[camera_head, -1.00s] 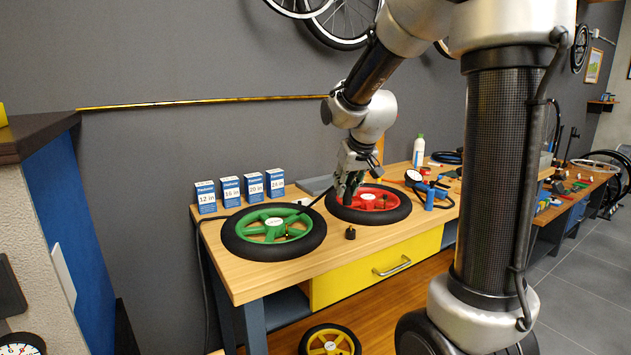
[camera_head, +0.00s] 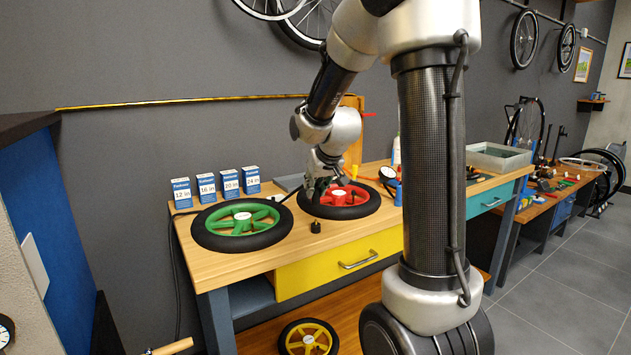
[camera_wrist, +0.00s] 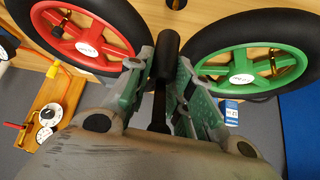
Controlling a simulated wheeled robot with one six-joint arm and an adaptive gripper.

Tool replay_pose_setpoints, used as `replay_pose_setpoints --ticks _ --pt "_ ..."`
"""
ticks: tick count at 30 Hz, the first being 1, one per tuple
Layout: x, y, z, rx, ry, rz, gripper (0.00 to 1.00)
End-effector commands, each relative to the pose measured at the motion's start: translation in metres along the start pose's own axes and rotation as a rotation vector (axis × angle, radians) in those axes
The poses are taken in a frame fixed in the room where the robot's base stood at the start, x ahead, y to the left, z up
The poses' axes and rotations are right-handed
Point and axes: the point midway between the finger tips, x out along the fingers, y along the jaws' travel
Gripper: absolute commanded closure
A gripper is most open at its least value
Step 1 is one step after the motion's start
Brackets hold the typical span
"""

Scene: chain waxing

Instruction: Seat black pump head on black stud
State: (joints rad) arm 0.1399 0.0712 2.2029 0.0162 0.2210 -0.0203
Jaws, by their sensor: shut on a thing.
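My gripper (camera_head: 318,188) is above the bench, over the near left part of the red-spoked wheel. In the wrist view its green-grey fingers (camera_wrist: 160,85) are shut on a black cylindrical piece, the black pump head (camera_wrist: 167,55). A thin dark hose or rod shows beside the gripper in the head view. A small black stud-like piece (camera_head: 316,227) stands on the bench front, between the two wheels and apart from the gripper. A dark piece at the wrist view's top edge (camera_wrist: 176,4) may be the same one.
The green-spoked wheel (camera_head: 242,226) lies left, the red-spoked wheel (camera_head: 340,200) right. Several blue-white boxes (camera_head: 206,188) stand behind. A pump gauge (camera_head: 388,175) is farther right. The wooden bench (camera_head: 300,248) is clear along its front edge. A yellow wheel (camera_head: 308,340) is below.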

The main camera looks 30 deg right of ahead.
Motion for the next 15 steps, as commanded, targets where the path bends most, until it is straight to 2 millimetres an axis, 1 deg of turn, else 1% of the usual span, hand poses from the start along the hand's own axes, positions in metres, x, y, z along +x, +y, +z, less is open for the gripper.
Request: replay_pose_setpoints --ticks 6,15 --pt "0.016 0.000 0.012 0.000 -0.002 0.000 1.00" --pt "0.031 0.000 0.024 -0.001 -0.001 0.000 1.00"
